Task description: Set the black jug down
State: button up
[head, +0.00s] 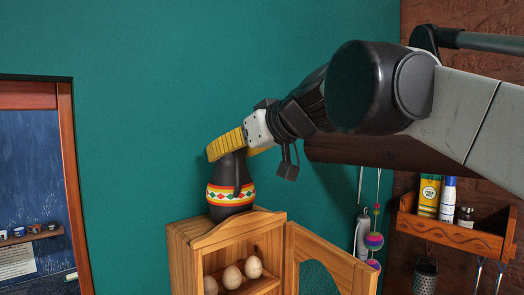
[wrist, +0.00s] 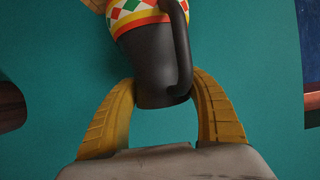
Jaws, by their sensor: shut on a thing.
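The black jug (head: 229,176) has a colourful diamond-patterned band and stands upright at the top of the small wooden cabinet (head: 184,247). Its base is at the cabinet's top; I cannot tell whether it touches. My gripper (head: 230,147) is shut on the jug's narrow upper part, with its yellow fingers on either side. In the wrist view the jug (wrist: 150,55) appears upside down between the fingers of my gripper (wrist: 163,85), with its handle towards the camera.
The cabinet door (head: 341,254) hangs open to the right, and eggs (head: 232,277) sit inside. A wooden wall shelf (head: 455,235) with bottles is at right. A blue board (head: 36,185) is at left. Green wall lies close behind the jug.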

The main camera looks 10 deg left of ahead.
jog(key=shift+f, duration=0.1)
jog(key=o, duration=1.5)
jog(key=b+v, duration=0.2)
jog(key=v, duration=1)
jog(key=shift+r, duration=0.2)
